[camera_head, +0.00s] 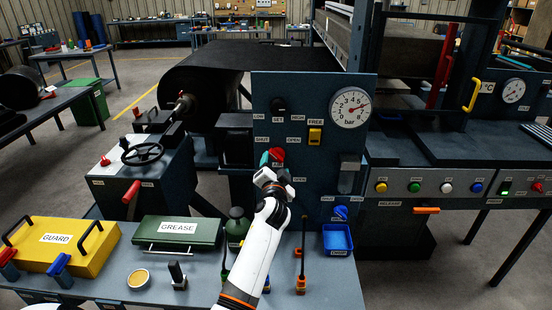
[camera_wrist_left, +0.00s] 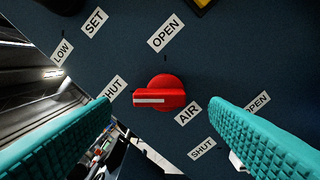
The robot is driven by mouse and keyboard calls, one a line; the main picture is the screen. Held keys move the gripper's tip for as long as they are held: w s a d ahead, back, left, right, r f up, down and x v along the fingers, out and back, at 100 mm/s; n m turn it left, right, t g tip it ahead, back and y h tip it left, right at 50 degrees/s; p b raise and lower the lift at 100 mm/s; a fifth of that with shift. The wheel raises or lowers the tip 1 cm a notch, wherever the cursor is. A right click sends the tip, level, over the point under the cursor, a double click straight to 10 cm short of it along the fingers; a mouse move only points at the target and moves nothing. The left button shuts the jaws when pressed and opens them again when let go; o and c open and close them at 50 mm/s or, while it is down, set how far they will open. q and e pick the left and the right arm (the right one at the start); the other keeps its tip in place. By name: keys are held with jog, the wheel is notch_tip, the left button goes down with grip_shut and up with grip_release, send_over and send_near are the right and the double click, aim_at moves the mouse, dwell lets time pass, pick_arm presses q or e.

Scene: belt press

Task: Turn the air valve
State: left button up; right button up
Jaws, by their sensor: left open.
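The air valve is a red round knob with a raised grip (camera_wrist_left: 160,93) on the dark panel. Its white mark points left in the left wrist view, toward a partly covered label reading "HUT". An OPEN label (camera_wrist_left: 165,33) lies above it and an AIR label (camera_wrist_left: 187,111) at its lower right. The knob also shows in the head view (camera_head: 277,154), partly behind my left gripper (camera_head: 268,165). In the left wrist view the gripper's two teal fingers (camera_wrist_left: 160,125) are wide apart, on either side of the knob; neither visibly touches it. My right gripper is not in view.
The panel (camera_head: 260,88) also carries a black SET knob (camera_head: 278,104), a yellow switch (camera_head: 315,136) and a bar gauge (camera_head: 350,108). A handwheel (camera_head: 142,153) stands left. Below are a green GREASE box (camera_head: 178,231), a yellow GUARD box (camera_head: 65,245) and a blue tray (camera_head: 338,241).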

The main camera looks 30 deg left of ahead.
aim_at(276, 158)
pick_arm(q)
jog(key=shift+x, duration=2.05)
jog(key=shift+c, duration=0.3)
jog(key=c, duration=0.9)
